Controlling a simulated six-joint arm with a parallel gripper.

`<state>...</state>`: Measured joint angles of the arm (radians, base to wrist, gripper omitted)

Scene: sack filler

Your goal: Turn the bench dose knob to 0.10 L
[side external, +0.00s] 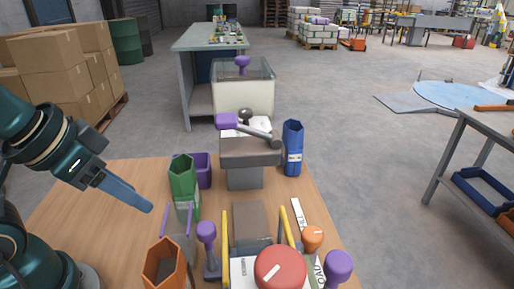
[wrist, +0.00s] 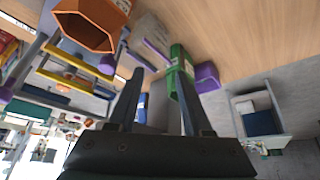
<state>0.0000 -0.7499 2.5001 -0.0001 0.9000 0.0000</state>
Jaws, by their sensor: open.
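My gripper (side external: 147,207) hangs over the left side of the wooden bench (side external: 130,180). In the wrist view my gripper (wrist: 160,98) is open, its two fingers apart with nothing held between them. Two round parts with white marks stand at the bench's front: a large red one (side external: 280,267) and a smaller orange one (side external: 312,237). I cannot tell for sure which is the dose knob, and no 0.10 L mark is readable. Both are well to the right of my gripper and untouched by it.
An orange hexagonal cup (side external: 163,264), a green container (side external: 183,178) and a purple bin (side external: 204,170) stand near my gripper. Purple-knobbed levers (side external: 206,232) and yellow rails (side external: 225,240) crowd the front middle. A blue container (side external: 293,148) stands behind right. The bench's left is bare.

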